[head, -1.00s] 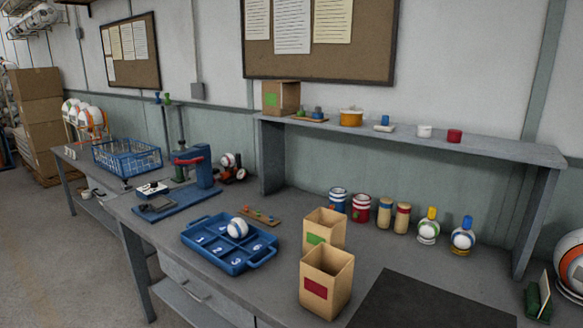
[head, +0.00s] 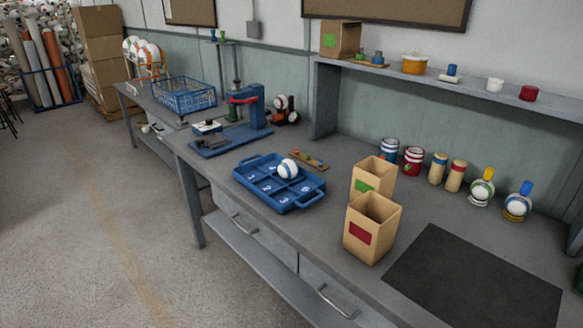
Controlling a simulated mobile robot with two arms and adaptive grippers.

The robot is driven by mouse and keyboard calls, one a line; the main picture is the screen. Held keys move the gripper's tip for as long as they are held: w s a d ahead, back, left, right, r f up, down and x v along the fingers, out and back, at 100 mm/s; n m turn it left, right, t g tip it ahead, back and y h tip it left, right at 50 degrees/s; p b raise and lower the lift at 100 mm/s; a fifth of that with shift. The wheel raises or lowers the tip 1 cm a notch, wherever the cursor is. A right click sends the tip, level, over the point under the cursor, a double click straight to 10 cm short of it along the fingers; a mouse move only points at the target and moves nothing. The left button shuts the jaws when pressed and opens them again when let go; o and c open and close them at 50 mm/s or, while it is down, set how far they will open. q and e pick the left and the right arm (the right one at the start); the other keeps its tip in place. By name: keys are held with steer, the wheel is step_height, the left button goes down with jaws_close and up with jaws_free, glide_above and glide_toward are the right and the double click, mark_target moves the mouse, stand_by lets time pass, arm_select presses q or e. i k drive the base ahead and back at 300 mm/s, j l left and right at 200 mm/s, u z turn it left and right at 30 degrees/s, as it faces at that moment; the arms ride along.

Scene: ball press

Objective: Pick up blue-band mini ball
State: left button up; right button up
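A white mini ball (head: 288,168) with a bluish band sits in a compartment of the blue tray (head: 250,186) on the workbench. Two more small white balls stand at the right end of the bench. One has a green band (head: 482,187) and a yellow-topped item behind it. The other has a bluish band (head: 518,203), a blue-topped item behind it and a yellowish base. The bands are small, so their exact colours are hard to read. Neither of my grippers is in view.
Two open cardboard boxes, green-labelled (head: 373,176) and red-labelled (head: 371,228), stand right of the tray. A blue press (head: 249,105) stands behind it. A dark mat (head: 470,275) lies bare at the right. A raised shelf (head: 440,83) runs along the back. The floor at left is clear.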

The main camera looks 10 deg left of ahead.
mark_target(288, 169)
steer(key=z, duration=0.25)
steer(key=j+z, duration=1.05)
steer(key=z, duration=0.15)
